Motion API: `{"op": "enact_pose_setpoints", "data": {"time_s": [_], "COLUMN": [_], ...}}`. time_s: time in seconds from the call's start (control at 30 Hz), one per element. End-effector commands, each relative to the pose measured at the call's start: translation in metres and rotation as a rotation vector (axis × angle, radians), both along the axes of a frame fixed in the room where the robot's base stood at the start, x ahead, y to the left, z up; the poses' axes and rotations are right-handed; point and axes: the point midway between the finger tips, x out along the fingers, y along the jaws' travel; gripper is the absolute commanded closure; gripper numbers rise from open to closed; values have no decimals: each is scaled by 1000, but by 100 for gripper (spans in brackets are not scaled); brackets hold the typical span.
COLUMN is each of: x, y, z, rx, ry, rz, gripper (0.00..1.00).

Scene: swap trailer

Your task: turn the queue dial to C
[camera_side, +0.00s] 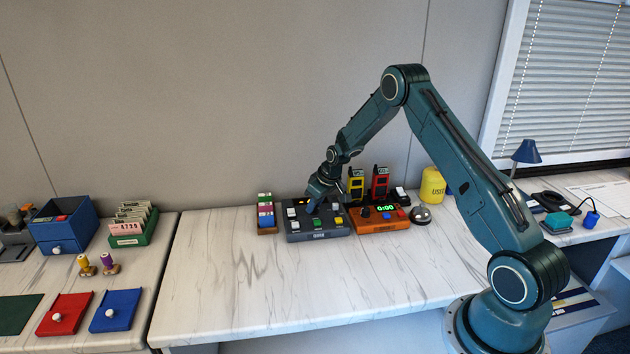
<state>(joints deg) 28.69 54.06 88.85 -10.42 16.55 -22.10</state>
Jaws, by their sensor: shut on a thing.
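The dark grey control box (318,235) stands on the marble counter and carries small coloured buttons and a dim display. My gripper (311,208) points down onto the middle of this box. Its jaws are shut on a knob there, which I take to be the queue dial. The knob itself is hidden behind the fingers. The dial's letters and its pointer setting are too small and too covered to read.
Right beside the grey box is an orange timer box (381,227) reading 0:00, with a bell (421,214) to its right. Two handheld radios (380,182) stand behind. The counter in front is clear.

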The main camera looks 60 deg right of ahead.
Motion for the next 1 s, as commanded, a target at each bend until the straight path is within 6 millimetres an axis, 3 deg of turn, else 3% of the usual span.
{"op": "enact_pose_setpoints", "data": {"time_s": [0.6, 1.0], "x": [2, 2], "y": [4, 4], "z": [1, 1], "rx": [-2, -1], "ry": [-2, -1], "rz": [-570, -776], "gripper": [98, 98]}}
